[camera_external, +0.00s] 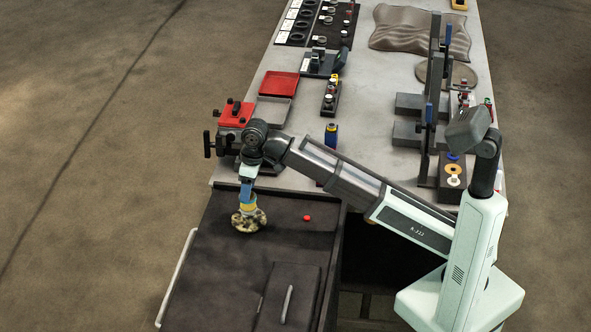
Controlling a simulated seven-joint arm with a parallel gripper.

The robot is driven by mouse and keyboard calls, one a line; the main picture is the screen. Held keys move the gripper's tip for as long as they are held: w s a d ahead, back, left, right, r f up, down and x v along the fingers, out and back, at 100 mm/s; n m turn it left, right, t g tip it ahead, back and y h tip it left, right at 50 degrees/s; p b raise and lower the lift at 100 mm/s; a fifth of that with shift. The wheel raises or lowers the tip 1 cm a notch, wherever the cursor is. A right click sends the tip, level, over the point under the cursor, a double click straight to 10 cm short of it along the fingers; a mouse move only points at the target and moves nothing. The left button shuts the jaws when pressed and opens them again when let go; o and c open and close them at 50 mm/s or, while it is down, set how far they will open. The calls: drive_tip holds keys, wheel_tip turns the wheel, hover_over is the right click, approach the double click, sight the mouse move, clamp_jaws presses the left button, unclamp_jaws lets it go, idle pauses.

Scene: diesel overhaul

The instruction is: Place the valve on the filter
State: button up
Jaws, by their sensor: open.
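My gripper (247,194) points down at the left of the dark cabinet top, low over a mottled beige and dark lump (249,221). A yellow and blue band (248,205) shows between my gripper and the lump. I cannot tell whether it is a separate part or touches the fingers. The jaws are open, though the fingertips are too small to make out. I cannot say for sure which things are the valve and the filter. A small red round piece (307,218) lies to the right on the dark top.
A red vise (236,113), red tray (279,84), grey tray (273,110) and blue cylinder (331,134) stand on the grey bench (375,135) behind my arm. A dark upright rack (434,110) stands at right. The dark top (225,270) is mostly clear in front.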

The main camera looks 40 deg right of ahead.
sight(252, 196)
wheel_tip(252, 196, up, 8)
drive_tip(key=shift+s+d+f, duration=0.15)
drive_tip(key=shift+s+d, duration=0.25)
